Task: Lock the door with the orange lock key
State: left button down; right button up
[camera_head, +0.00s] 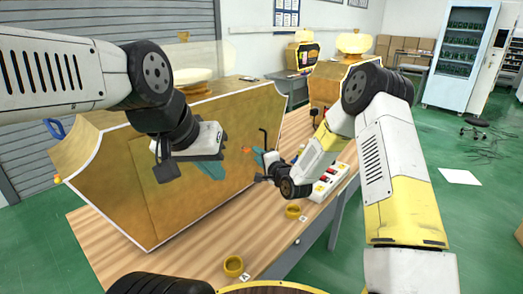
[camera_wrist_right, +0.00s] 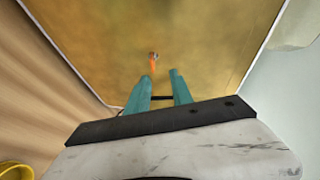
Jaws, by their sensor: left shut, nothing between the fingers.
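The orange lock key (camera_head: 246,150) sits on the large golden-brown door panel (camera_head: 110,185). In the right wrist view the key (camera_wrist_right: 153,62) shows on the panel just beyond the fingertips. My right gripper (camera_wrist_right: 160,82) has its two teal fingers apart with a gap between them; the key lies beyond their tips, slightly left of the gap's middle, and is not held. In the head view my right gripper (camera_head: 257,154) is just right of the key. My left gripper (camera_head: 216,172) is shut and empty in front of the panel, left of the key.
A wooden table (camera_head: 120,255) carries the machine. Yellow rings (camera_head: 233,266) and (camera_head: 293,211) lie along its front, beside small cards. A white box (camera_head: 327,182) with red parts is near my right wrist. A small orange piece (camera_head: 57,180) shows at the far left edge.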

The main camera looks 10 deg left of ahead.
aim_at(246, 150)
jog(key=w+a+f+m+t, duration=0.1)
jog(key=w+a+f, duration=0.1)
jog(key=w+a, duration=0.2)
jog(key=shift+w+a+f+m, duration=0.15)
jog(key=shift+w+a+m, duration=0.2)
jog(key=shift+w, duration=0.85)
grip_shut()
